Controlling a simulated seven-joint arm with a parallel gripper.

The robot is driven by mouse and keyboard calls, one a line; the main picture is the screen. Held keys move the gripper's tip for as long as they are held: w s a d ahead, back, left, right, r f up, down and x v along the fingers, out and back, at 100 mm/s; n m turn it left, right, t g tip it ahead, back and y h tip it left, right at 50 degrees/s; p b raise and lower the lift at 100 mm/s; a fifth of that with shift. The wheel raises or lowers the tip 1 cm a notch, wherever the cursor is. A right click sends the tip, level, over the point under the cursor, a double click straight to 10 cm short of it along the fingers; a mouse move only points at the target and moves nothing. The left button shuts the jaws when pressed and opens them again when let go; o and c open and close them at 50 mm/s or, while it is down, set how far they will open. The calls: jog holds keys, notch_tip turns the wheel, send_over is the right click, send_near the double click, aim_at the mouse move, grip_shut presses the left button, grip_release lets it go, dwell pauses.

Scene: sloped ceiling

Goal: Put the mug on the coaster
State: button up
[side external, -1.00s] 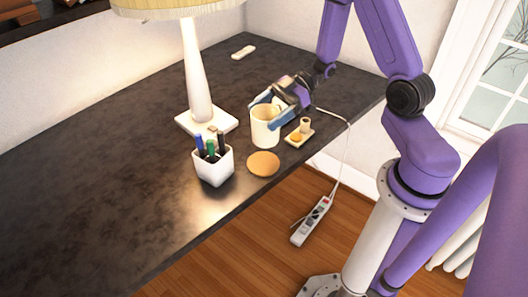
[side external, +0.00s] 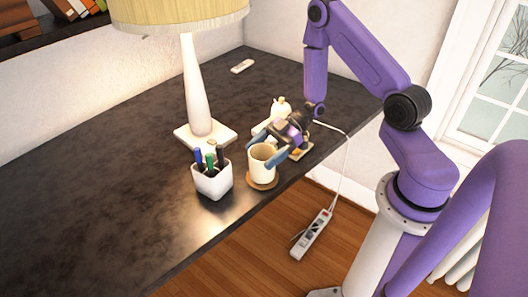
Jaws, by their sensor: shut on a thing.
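The cream mug (side external: 262,165) is upright over the round tan coaster (side external: 263,186), near the desk's front edge. The mug's base appears within the coaster's outline; I cannot tell whether it rests on it or hangs just above. My gripper (side external: 270,150) reaches in from behind and right, shut on the mug near its rim. The mug hides most of the coaster, and my gripper hides part of the mug's far side.
A white pen holder (side external: 212,183) with several pens stands close left of the mug. The lamp (side external: 197,100) stands behind it. The desk's left (side external: 90,190) is clear.

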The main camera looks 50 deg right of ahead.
jog(key=shift+f, duration=0.2)
jog(key=o, duration=1.5)
jog(key=shift+c, duration=0.2)
jog(key=shift+r, duration=0.1)
